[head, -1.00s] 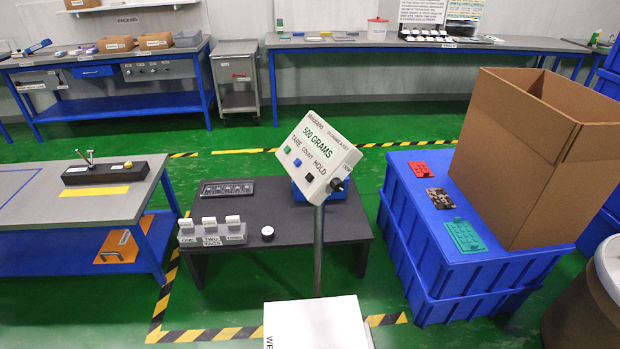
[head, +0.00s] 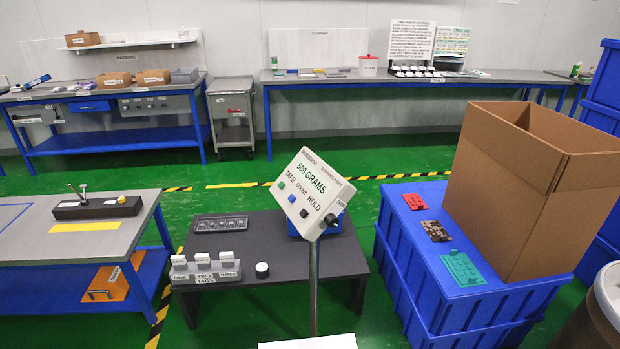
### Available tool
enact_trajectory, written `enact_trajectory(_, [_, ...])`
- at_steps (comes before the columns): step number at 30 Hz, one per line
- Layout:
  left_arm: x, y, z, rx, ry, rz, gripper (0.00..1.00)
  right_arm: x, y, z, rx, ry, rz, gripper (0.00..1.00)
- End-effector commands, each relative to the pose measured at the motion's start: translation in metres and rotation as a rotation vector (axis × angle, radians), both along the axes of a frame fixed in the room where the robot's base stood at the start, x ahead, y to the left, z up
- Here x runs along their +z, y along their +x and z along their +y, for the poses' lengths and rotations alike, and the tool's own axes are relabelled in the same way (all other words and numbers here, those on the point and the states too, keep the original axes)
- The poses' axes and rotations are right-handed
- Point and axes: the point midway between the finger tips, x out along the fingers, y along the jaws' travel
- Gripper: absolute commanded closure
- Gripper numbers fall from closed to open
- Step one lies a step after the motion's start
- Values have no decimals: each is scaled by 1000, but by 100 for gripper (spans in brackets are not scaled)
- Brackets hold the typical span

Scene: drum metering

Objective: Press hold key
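The hold key is a dark square key (head: 303,213) on the white scale display head (head: 310,193), below and left of the printed word HOLD. The head reads 500 GRAMS and also carries a green TARE key (head: 281,185) and a blue COUNT key (head: 292,198). It stands tilted on a grey post (head: 313,290). A black knob (head: 331,219) sits on its right side. Neither gripper shows in the head view.
A low dark table (head: 350,262) behind the post holds tag blocks (head: 205,270) and a round white-topped piece (head: 262,270). Blue crates (head: 402,268) with an open cardboard box (head: 505,190) stand right. A grey bench (head: 140,206) stands left. Green floor is open behind.

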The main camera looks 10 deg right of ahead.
Motion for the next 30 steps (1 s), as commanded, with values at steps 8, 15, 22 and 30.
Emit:
enact_trajectory(8, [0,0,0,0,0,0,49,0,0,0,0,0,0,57])
enact_trajectory(15, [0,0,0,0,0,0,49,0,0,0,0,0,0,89])
enact_trajectory(22, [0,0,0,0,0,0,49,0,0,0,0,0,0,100])
enact_trajectory(30, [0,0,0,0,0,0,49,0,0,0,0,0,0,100])
